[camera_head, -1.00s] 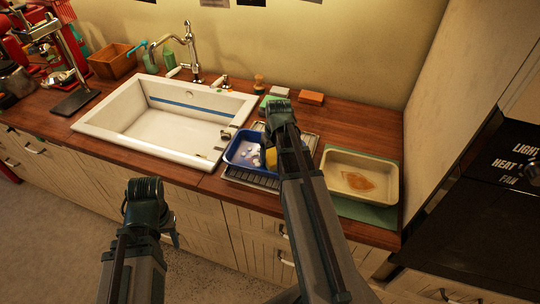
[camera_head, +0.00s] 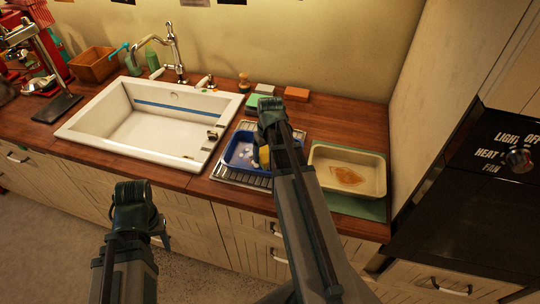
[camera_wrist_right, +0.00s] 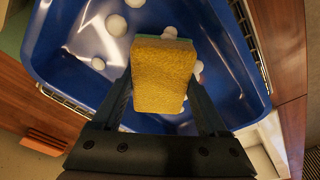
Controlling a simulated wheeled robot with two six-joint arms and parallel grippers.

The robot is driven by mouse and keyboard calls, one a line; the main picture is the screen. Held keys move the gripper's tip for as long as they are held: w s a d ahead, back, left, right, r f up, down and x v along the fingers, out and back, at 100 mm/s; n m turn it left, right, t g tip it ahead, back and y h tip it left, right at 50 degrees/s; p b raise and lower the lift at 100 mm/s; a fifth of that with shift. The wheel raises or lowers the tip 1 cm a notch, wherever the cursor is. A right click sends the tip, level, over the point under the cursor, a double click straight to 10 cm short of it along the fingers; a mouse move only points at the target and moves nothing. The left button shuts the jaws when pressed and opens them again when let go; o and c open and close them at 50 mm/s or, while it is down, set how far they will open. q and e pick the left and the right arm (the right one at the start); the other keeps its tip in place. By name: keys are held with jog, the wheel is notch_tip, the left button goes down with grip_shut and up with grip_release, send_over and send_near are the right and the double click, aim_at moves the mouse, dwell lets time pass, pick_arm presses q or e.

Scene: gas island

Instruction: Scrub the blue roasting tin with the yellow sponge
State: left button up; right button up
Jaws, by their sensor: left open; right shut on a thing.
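The blue roasting tin (camera_head: 240,151) sits on a metal drying rack right of the sink, partly hidden behind my right arm. In the right wrist view the tin (camera_wrist_right: 70,75) shows white foam blobs inside. My right gripper (camera_wrist_right: 160,100) is shut on the yellow sponge (camera_wrist_right: 163,78) and holds it over or in the tin; I cannot tell whether the sponge touches the bottom. The sponge also shows in the head view (camera_head: 264,157). My left gripper (camera_head: 160,228) is open and empty, in front of the counter, away from the tin.
A cream tin with a brown stain (camera_head: 347,172) lies on a green mat (camera_head: 360,207) to the right. The white sink (camera_head: 150,122) is to the left. A green sponge (camera_head: 257,101) and orange blocks (camera_head: 297,94) stand behind the rack (camera_head: 240,178). A wall closes the right side.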

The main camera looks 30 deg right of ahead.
aim_at(242, 150)
jog(key=shift+w+a, duration=0.5)
jog(key=shift+w, duration=0.3)
jog(key=shift+w+a, duration=0.5)
jog(key=shift+w, duration=0.25)
jog(key=shift+w+a, duration=0.5)
jog(key=shift+w, duration=0.3)
jog(key=shift+w+a, duration=0.5)
jog(key=shift+w, duration=0.35)
jog(key=shift+w+a, duration=0.45)
jog(key=shift+w, duration=0.4)
notch_tip(242, 150, up, 6)
jog(key=p, duration=0.6)
jog(key=shift+s, duration=0.1)
notch_tip(242, 150, up, 3)
jog(key=p, duration=0.3)
